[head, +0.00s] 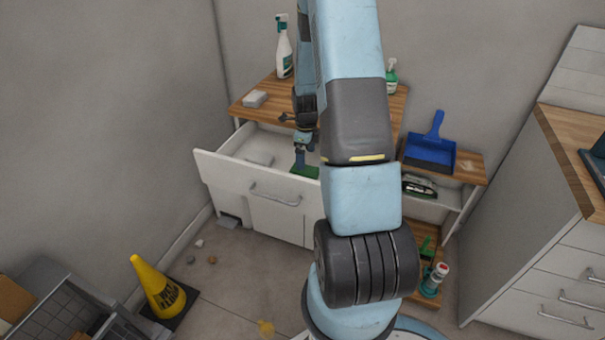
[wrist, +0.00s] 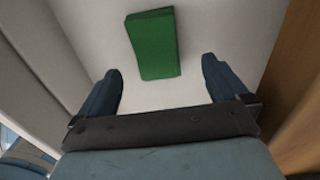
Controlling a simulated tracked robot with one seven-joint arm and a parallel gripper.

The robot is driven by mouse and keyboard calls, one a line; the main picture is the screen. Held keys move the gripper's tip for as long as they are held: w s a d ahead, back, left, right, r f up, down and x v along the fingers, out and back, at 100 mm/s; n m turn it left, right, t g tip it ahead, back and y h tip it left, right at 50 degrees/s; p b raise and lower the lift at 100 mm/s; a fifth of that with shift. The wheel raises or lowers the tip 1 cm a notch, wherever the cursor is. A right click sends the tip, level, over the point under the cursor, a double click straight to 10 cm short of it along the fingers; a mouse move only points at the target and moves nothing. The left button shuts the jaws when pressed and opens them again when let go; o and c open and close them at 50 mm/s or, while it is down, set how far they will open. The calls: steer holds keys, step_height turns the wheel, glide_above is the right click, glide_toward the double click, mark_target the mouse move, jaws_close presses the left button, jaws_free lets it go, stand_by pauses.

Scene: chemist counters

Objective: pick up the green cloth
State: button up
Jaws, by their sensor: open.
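The green cloth (wrist: 153,44) is a folded rectangular block lying flat on the white floor of the open drawer. In the head view the cloth (head: 304,171) shows in the drawer, partly hidden by my arm. My gripper (wrist: 160,82) is open and empty, with its two dark fingers spread apart. In the wrist view the cloth lies just beyond the fingertips, roughly centred between them. In the head view my gripper (head: 302,160) points down into the drawer (head: 231,168) above the cloth. I cannot tell the exact height gap.
A spray bottle (head: 284,52) and a white block (head: 255,98) stand on the wooden counter (head: 262,84). A blue dustpan (head: 430,150) sits right. A yellow wet-floor cone (head: 158,288) stands on the floor.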

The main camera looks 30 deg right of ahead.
steer(key=shift+a+f, duration=0.15)
steer(key=shift+f, duration=1.25)
steer(key=shift+a+f, duration=0.15)
steer(key=shift+f, duration=1.25)
steer(key=shift+c, duration=0.3)
steer(key=c, duration=1)
steer(key=shift+c, duration=0.2)
steer(key=shift+r, duration=0.1)
step_height(320, 180, up, 10)
steer(key=o, duration=0.5)
steer(key=c, duration=0.4)
